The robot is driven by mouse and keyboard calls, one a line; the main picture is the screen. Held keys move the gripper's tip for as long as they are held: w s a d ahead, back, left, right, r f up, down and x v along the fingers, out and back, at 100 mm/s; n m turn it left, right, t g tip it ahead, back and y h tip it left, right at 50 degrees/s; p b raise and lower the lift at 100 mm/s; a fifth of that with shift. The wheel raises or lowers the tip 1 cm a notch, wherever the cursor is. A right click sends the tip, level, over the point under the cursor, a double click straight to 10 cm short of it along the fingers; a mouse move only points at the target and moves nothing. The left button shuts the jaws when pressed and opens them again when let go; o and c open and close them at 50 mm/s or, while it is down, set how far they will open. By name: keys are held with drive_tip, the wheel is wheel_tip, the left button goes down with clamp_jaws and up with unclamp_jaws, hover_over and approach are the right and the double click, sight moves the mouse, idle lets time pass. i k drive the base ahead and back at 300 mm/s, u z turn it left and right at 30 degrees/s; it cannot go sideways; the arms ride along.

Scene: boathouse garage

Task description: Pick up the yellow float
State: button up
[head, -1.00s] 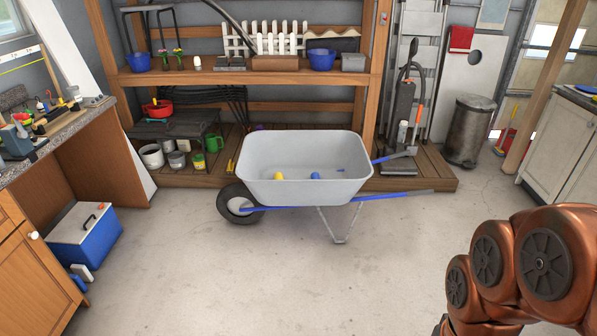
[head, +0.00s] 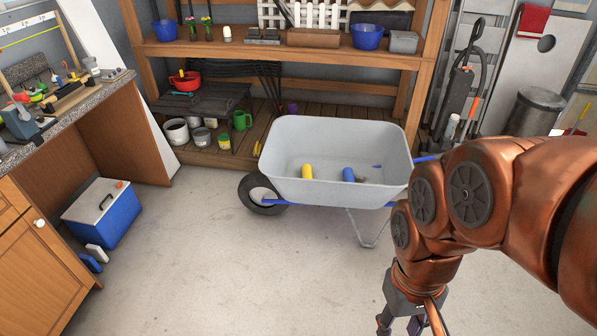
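A yellow float (head: 307,171) lies inside the grey wheelbarrow tray (head: 300,140), left of its middle. A blue object (head: 348,174) lies to its right in the same tray, with a gap between them. My gripper (head: 400,328) hangs at the bottom edge of the head view, right of centre. It is in front of the wheelbarrow and well apart from the float. Its fingertips are cut off by the frame, so its opening and anything between the fingers cannot be seen.
The wheelbarrow's black wheel (head: 262,194) faces left. A wooden shelf (head: 280,52) with pots stands behind it. A blue cooler (head: 103,213) and a workbench (head: 120,115) are at the left. The concrete floor (head: 220,270) in front is clear.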

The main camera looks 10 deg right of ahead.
sight(307, 173)
drive_tip(key=u, duration=0.6)
drive_tip(key=i, duration=0.9)
drive_tip(key=u, duration=0.65)
drive_tip(key=i, duration=1.05)
drive_tip(key=z, duration=0.9)
drive_tip(key=i, duration=0.95)
drive_tip(key=z, duration=0.7)
